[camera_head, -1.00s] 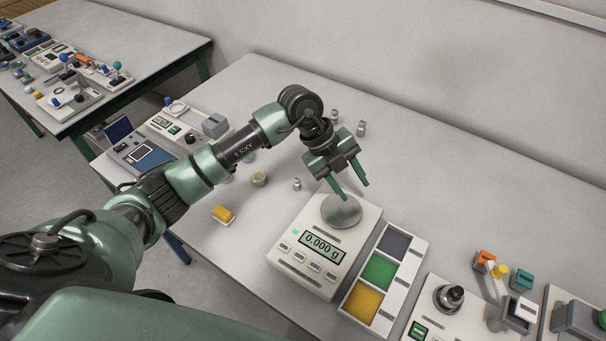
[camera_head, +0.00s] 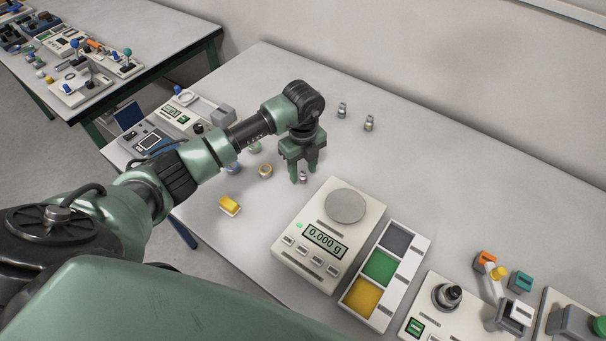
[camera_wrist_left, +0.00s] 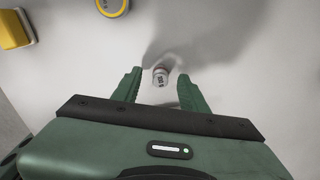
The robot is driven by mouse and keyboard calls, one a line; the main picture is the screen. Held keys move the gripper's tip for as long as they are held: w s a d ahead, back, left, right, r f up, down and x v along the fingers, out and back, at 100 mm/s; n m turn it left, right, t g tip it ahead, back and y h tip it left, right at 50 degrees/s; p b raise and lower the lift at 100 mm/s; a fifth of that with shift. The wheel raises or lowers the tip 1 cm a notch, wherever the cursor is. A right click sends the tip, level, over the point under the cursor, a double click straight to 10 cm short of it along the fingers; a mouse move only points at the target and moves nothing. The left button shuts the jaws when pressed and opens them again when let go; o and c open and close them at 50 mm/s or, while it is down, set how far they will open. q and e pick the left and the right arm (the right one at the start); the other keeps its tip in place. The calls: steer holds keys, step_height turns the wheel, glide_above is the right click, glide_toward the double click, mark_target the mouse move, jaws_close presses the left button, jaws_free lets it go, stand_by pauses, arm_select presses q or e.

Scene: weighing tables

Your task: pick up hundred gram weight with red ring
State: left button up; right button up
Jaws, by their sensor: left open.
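A small metal weight (camera_head: 303,177) stands on the table behind and left of the scale. It also shows in the wrist view (camera_wrist_left: 160,77), upright, with a dark label too small to read surely; a reddish tint shows at its top. My left gripper (camera_head: 305,176) points down over it, open, with one finger on each side. In the wrist view a gap shows between the weight and both fingers of the gripper (camera_wrist_left: 159,82). Two similar small weights stand farther back, one at left (camera_head: 342,110) and one at right (camera_head: 369,123); their ring colours are hard to tell.
A scale (camera_head: 325,243) reading 0.000 g with an empty round pan is close to my gripper. Beside it is a tray (camera_head: 405,272) with grey, green and yellow compartments. A yellow block (camera_head: 230,205) and a yellow-ringed round piece (camera_head: 265,171) lie to the left.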

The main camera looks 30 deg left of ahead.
arm_select(q)
jaws_close()
stand_by(0.3)
